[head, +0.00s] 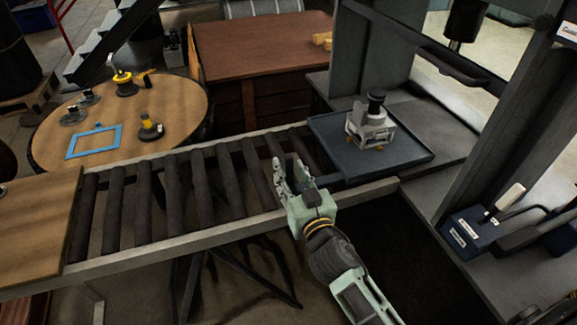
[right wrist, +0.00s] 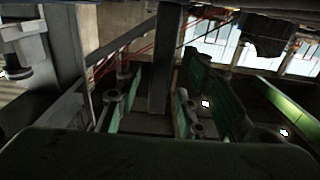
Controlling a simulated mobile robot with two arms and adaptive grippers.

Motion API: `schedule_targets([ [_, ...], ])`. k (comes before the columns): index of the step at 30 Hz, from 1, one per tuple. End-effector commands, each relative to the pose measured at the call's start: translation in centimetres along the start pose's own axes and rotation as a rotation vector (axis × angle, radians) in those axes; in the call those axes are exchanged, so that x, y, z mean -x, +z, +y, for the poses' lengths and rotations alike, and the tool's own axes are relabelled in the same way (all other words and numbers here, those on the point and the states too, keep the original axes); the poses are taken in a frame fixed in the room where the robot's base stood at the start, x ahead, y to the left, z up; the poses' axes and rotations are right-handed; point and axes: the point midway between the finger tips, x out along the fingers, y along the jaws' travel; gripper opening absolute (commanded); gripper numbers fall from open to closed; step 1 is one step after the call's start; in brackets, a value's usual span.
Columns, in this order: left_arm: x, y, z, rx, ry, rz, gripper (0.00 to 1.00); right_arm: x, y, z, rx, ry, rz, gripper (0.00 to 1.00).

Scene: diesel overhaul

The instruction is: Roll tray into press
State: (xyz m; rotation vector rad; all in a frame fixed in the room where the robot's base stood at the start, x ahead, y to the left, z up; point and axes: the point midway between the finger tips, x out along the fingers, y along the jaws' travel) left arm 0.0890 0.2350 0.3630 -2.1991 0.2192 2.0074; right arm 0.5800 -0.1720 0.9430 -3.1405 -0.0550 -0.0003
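The dark blue-grey tray (head: 414,158) lies flat at the right end of the roller conveyor, on the press bed. A metal part with a black cylindrical top (head: 371,125) stands upright on it. My right gripper (head: 287,163) is over the rollers just left of the tray's near-left corner, with its fingers spread apart. In the right wrist view the green fingers (right wrist: 151,105) are also apart, with a dark upright bar visible between them. I cannot tell whether the gripper touches the tray. My left gripper is not in view.
The press frame (head: 366,48) rises behind and right of the tray. A blue pump unit with a lever (head: 470,232) stands at the right. The conveyor rollers (head: 175,190) are bare to the left. A round table (head: 50,135) holds small parts and a blue frame.

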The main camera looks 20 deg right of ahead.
Motion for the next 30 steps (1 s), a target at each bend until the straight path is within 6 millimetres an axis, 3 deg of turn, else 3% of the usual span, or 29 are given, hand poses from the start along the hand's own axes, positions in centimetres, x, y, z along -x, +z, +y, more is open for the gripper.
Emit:
schedule_targets([
  [6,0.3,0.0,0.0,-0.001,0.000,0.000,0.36,-1.6,0.0,0.0,0.000,0.000,-0.001,0.36],
  [14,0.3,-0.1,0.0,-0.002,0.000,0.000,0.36,-1.7,0.1,0.0,0.000,0.001,-0.002,0.36],
  [26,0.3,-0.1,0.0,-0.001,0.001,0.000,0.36,-1.6,0.1,0.0,0.000,0.001,-0.002,0.01],
  [30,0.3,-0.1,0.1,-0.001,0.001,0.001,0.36,-1.6,0.1,0.0,0.000,0.001,-0.002,0.00],
])
